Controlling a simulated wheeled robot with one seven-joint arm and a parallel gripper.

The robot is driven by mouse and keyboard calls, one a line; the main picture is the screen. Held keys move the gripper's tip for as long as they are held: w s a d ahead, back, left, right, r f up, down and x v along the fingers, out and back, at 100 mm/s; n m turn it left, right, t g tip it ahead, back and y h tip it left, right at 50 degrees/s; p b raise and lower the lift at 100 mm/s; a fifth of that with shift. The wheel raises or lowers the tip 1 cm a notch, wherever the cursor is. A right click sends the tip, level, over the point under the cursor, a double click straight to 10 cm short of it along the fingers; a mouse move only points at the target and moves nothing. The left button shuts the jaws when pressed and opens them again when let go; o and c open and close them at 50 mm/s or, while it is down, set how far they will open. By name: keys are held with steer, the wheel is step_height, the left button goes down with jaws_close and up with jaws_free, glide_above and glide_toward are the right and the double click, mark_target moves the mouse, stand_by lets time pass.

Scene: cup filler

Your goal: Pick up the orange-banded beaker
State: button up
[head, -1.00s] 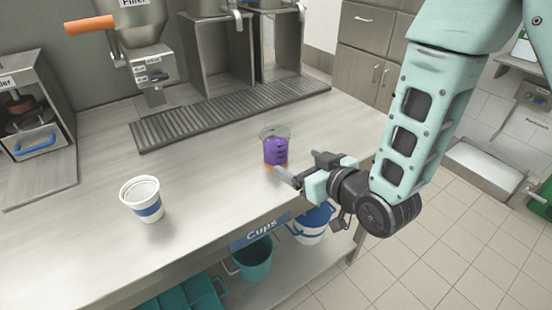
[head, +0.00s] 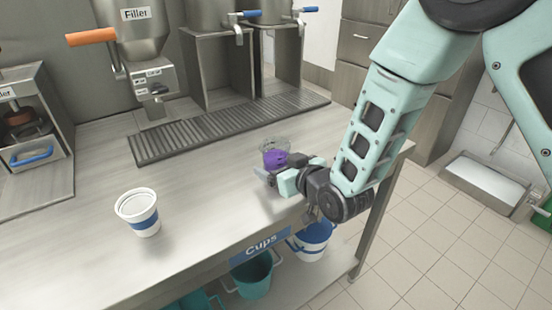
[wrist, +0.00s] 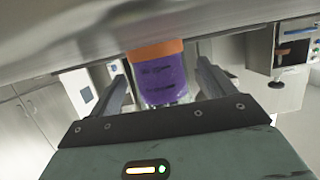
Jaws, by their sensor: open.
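The orange-banded beaker (head: 275,153) is clear with purple contents and stands on the steel counter near its right end. In the head view my gripper hides its lower part. In the wrist view the beaker (wrist: 162,80) appears upside down, with its orange band at the top, between the two fingers. My gripper (wrist: 165,85) is open, with a finger on each side of the beaker and a visible gap to each. In the head view my gripper (head: 271,176) is low over the counter at the beaker's near right side.
A white cup with a blue band (head: 138,212) stands on the counter to the left. A dark drip grate (head: 230,127) runs along the back below the filler (head: 145,50). Buckets (head: 252,275) sit on the shelf below. The counter between cup and beaker is clear.

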mark_target(280, 147)
steer(key=c, duration=1.2)
steer(key=shift+o, duration=0.2)
step_height(280, 147, up, 10)
